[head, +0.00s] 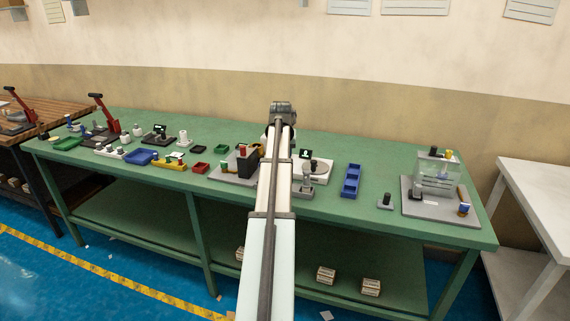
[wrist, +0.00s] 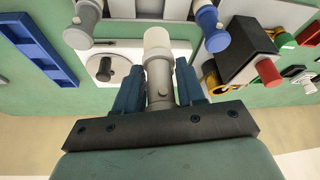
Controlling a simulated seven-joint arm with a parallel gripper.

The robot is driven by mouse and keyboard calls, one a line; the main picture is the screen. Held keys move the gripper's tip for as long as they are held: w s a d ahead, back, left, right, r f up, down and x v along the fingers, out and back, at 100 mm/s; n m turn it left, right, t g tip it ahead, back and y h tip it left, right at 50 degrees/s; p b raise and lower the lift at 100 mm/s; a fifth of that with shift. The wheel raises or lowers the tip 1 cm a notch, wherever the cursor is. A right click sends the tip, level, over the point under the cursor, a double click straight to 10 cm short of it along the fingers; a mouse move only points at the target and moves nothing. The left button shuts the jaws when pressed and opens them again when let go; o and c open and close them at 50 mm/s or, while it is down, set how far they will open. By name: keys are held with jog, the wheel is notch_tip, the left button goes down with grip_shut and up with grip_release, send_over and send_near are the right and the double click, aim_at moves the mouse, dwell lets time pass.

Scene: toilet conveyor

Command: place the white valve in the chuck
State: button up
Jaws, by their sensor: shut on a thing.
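In the wrist view my gripper (wrist: 158,82) has its two blue fingers closed around the valve (wrist: 158,62), a grey cylinder with a pale cream-white end. The valve's pale end points away from my gripper, over a light plate. In the head view my gripper (head: 283,112) is above the green bench, and the valve cannot be made out there. A white plate with a round grey disc and dark knob (wrist: 106,69) lies left of the valve in the wrist view; I cannot tell whether this is the chuck. The same white unit (head: 318,170) stands just right of my arm in the head view.
A black block with a red knob (wrist: 267,70) stands right of the valve. Grey (wrist: 82,28) and blue-ended (wrist: 211,28) cylinders are near it. A blue tray (head: 351,181) lies right of the white unit, with clear green bench (head: 375,165) around it. Small trays and parts crowd the left.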

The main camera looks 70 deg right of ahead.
jog(key=w+d+r+m, duration=0.1)
jog(key=w+d+r, duration=0.1)
jog(key=d, duration=0.5)
jog(key=w+d+r+m, duration=0.1)
jog(key=w+d+r, duration=0.1)
jog(key=d, duration=0.6)
jog(key=shift+s+f+m+g, duration=0.1)
jog(key=shift+f+m+g, duration=0.3)
jog(key=shift+f, duration=1.25)
jog(key=shift+s+f+m+g, duration=0.2)
jog(key=shift+f+m, duration=0.25)
jog(key=shift+f, duration=1.2)
jog(key=shift+s+f+m+g, duration=0.1)
jog(key=shift+f+m+g, duration=0.3)
jog(key=shift+f, duration=1.25)
jog(key=shift+f, duration=0.1)
jog(key=o, duration=1.1)
jog(key=v, duration=1.2)
jog(key=shift+a, duration=0.2)
